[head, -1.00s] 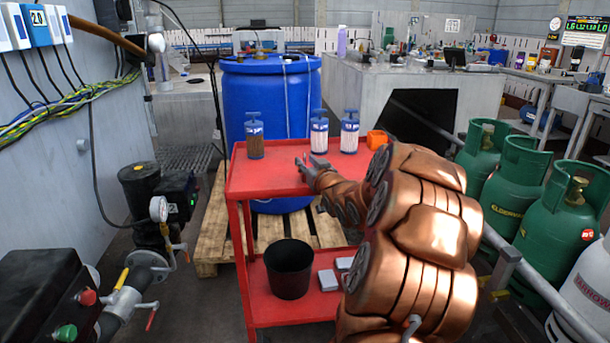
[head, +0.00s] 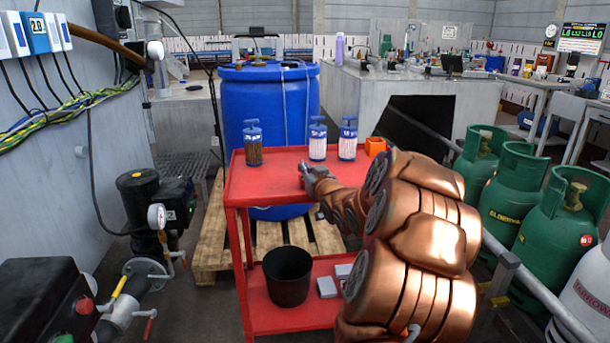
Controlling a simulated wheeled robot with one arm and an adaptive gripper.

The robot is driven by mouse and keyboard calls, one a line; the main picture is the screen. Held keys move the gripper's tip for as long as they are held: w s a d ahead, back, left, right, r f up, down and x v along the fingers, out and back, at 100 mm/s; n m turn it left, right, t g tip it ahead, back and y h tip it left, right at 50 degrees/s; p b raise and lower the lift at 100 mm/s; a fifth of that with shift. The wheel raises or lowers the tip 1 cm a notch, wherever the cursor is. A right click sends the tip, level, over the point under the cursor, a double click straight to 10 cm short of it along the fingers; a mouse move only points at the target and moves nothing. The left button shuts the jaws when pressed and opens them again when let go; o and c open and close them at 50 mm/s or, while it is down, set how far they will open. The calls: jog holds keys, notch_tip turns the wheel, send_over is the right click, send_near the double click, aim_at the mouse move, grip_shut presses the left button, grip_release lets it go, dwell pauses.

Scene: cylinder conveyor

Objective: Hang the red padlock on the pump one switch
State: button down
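I cannot make out a red padlock in this view. My gripper (head: 304,168) is at the end of my copper-coloured arm, over the red top of the cart (head: 270,182). It is small and seen from behind, so whether its fingers are open or holding anything is unclear. A black pump (head: 140,192) with a round gauge stands at left, well away from the gripper. A black control box (head: 40,290) with a red and a green button is at the lower left. No label shows whether it is the pump one switch.
Several filter canisters, including one with brown filling (head: 253,148), and an orange block (head: 375,147) stand on the cart. A black bucket (head: 287,278) is on its lower shelf. A blue barrel (head: 262,95) stands behind. Green gas cylinders (head: 515,185) and a rail are at right.

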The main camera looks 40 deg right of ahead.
jog(key=s+a+r+b, duration=0.2)
jog(key=s+a+r, duration=0.3)
jog(key=s+a, duration=0.4)
jog(key=s, duration=0.4)
jog(key=shift+a+b, duration=0.2)
jog(key=shift+b, duration=0.1)
dwell(0.9)
